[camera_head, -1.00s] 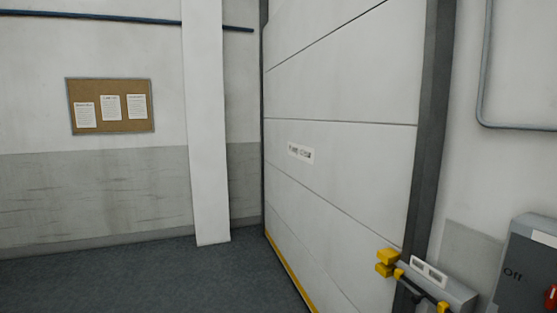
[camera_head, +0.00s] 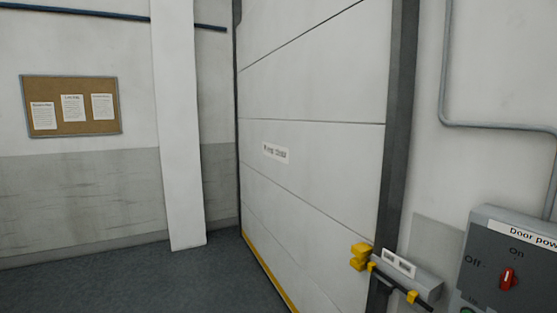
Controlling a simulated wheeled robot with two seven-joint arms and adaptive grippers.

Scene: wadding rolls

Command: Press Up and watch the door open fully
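The large white panelled door (camera_head: 310,90) is closed, with its yellow bottom edge (camera_head: 268,272) at the floor. A small label (camera_head: 276,152) is on it. A grey box (camera_head: 490,243) at the lower right reads "Door pow…", cut off by the frame. Its red knob (camera_head: 508,279) stands upright, pointing to "On", with "Off" to its left. A green round part (camera_head: 467,309) shows at the bottom edge. No button marked Up is visible. Neither of my grippers is in view.
A yellow and black latch-like fitting (camera_head: 360,257) with a grey labelled housing (camera_head: 405,272) sits at the door's right post (camera_head: 397,130). A white column (camera_head: 178,130) and a cork board (camera_head: 70,105) are to the left. The dark floor (camera_head: 120,285) is clear.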

